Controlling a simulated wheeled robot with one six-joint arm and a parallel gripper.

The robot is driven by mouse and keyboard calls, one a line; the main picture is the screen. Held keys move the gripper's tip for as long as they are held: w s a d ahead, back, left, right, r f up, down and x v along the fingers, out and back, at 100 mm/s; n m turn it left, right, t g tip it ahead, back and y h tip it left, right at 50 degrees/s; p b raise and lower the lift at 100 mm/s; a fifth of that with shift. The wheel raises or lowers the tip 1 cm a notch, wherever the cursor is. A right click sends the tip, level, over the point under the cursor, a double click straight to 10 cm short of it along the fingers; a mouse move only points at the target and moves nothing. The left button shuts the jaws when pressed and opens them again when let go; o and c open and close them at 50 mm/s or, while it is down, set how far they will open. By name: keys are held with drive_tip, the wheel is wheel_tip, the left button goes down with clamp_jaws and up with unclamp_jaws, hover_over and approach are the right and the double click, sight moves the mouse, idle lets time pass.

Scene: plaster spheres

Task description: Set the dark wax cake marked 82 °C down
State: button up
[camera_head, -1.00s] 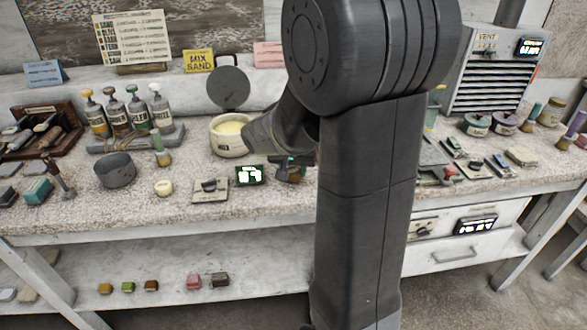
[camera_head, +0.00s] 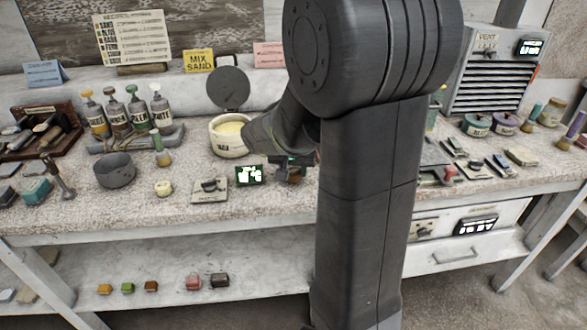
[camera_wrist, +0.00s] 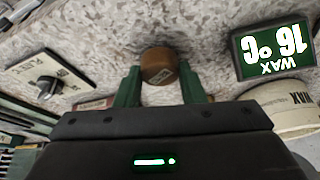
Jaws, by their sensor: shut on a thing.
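The brown wax cake (camera_wrist: 158,66) is between the two green fingers of my gripper (camera_wrist: 158,84) in the wrist view. The fingers are shut on its sides. A small label shows on the cake, but its marking is too small to read. Behind it is the speckled bench top (camera_wrist: 100,35); I cannot tell whether the cake touches it. In the head view my gripper (camera_head: 291,164) is low over the bench, right of the wax display, and my arm hides much of it and the cake.
The wax display (camera_head: 249,175) reads 16 °C in the wrist view. The wax pot (camera_head: 229,148) stands behind it. A plate with a dark knob (camera_head: 210,190) lies to its left. Several small coloured cakes (camera_head: 151,286) sit on the lower shelf. The bench's front edge is close to my gripper.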

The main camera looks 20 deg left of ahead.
drive_tip(key=shift+f+b, duration=0.65)
drive_tip(key=shift+f, duration=0.05)
drive_tip(key=o, duration=1)
drive_tip(key=shift+o, duration=0.2)
drive_tip(key=shift+r, duration=0.2)
drive_tip(key=shift+r+p, duration=1.45)
drive_tip(key=shift+r, duration=0.4)
